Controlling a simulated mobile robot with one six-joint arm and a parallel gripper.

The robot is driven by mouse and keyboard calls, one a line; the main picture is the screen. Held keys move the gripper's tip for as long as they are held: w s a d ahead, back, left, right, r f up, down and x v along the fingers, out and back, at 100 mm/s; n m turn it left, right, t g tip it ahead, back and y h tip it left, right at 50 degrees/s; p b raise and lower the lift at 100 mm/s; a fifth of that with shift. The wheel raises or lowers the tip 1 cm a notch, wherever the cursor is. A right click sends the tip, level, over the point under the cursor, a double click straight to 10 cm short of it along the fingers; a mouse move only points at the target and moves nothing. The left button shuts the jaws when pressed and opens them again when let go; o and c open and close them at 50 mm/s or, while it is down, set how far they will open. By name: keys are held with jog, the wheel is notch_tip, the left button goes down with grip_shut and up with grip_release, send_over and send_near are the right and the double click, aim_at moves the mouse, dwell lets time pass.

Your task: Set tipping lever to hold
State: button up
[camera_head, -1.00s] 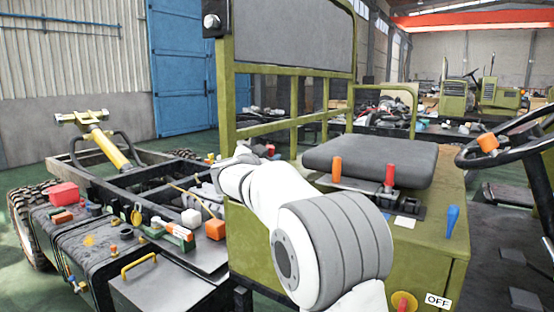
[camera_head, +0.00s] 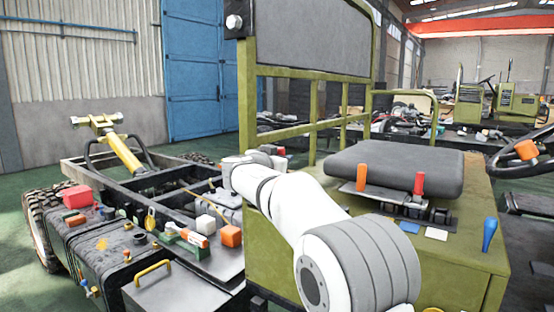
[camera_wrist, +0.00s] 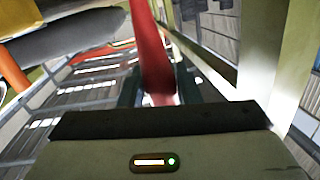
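An orange-handled lever (camera_head: 361,177) and a red-handled lever (camera_head: 419,183) stand upright in front of the dark seat (camera_head: 395,165). A blue lever (camera_head: 489,234) stands at the right on the olive housing (camera_head: 455,265). No label shows which is the tipping lever. My arm reaches across left of these levers, clear of them; my gripper is mostly hidden in the head view. In the wrist view the dark fingers of my gripper (camera_wrist: 160,88) are apart. A red shape (camera_wrist: 152,50) shows between or beyond them; I cannot tell what it is.
The olive frame (camera_head: 247,110) rises just behind my arm. At the left lies the open chassis with a yellow cylinder (camera_head: 122,152), a red box (camera_head: 77,196) and an orange cube (camera_head: 231,236). A steering wheel stands at the right edge.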

jog(key=shift+o, duration=0.7)
jog(key=shift+w+d, duration=0.1)
jog(key=shift+o, duration=1.2)
jog(key=b+v, duration=0.1)
jog(key=v, duration=0.7)
jog(key=shift+b, duration=0.3)
